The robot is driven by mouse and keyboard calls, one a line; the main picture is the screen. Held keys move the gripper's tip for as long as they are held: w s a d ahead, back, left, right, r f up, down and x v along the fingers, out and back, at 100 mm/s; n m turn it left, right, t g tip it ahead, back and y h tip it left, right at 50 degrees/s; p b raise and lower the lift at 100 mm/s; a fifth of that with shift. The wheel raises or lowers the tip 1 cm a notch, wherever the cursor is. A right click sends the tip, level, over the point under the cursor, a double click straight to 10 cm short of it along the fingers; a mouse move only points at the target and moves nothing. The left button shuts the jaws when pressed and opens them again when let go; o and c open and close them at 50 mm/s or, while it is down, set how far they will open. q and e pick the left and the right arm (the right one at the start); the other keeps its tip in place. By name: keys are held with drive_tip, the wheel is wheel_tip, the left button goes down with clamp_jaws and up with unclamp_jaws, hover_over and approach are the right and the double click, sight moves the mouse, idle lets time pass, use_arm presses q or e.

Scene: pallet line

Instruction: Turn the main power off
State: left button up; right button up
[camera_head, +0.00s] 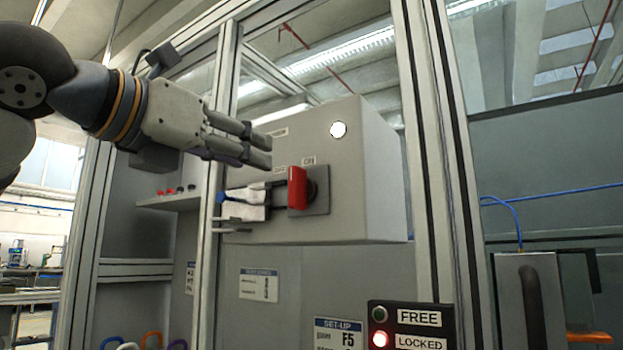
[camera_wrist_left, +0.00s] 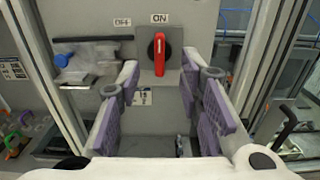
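The main power switch is a red handle (camera_head: 297,188) on a dark grey plate (camera_head: 321,198) on the front of a grey box (camera_head: 372,180). In the left wrist view the red handle (camera_wrist_left: 160,55) stands upright, in line with the ON label (camera_wrist_left: 160,18); the OFF label (camera_wrist_left: 122,22) is to its left. My left gripper (camera_head: 270,151) is open and empty, with its fingers apart just left of and above the handle in the head view. In the wrist view its purple-padded fingers (camera_wrist_left: 160,82) spread either side of the handle, seemingly short of it. My right gripper is not in view.
A round white lamp (camera_head: 338,129) shows on the box. A small holder with a blue-ended item (camera_head: 243,196) sits left of the switch. Frame posts (camera_head: 430,150) flank the box. Below, a panel has a dark FREE lamp (camera_head: 379,314) and a lit red LOCKED lamp (camera_head: 380,339).

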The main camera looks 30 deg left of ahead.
sight(291, 174)
use_arm(q)
drive_tip(key=w, duration=1)
drive_tip(key=shift+w+d, duration=0.35)
drive_tip(key=shift+f, duration=0.1)
clamp_jaws()
